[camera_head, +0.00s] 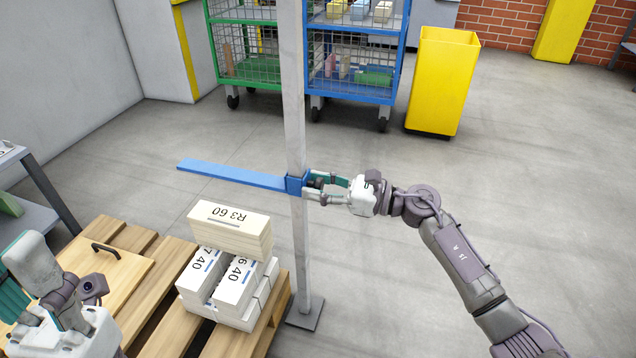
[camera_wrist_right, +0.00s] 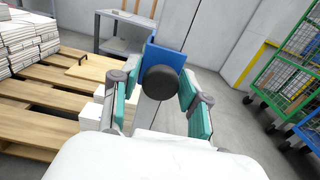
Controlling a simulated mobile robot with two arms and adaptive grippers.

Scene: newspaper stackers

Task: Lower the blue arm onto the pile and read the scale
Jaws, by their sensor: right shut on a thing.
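The blue arm (camera_head: 232,174) sticks out to the left from a blue collar on a grey upright post (camera_head: 293,90). It is level and stands above and behind the pile (camera_head: 228,262), apart from it. The pile is white bundles marked 40 with a cream bundle (camera_head: 230,228) marked R3 60 on top. My right gripper (camera_head: 312,187) is shut on the dark round knob (camera_wrist_right: 174,82) at the collar; the wrist view shows its teal fingers on both sides of it. My left gripper (camera_head: 20,290) is at the lower left, partly cut off. I cannot make out any scale marks.
The pile stands on a wooden pallet (camera_head: 170,310) with a handled board (camera_head: 105,262) beside it. A grey table (camera_head: 30,215) is at the left. Green and blue cage trolleys (camera_head: 358,75) and a yellow bin (camera_head: 442,85) stand behind. The floor right of the post is clear.

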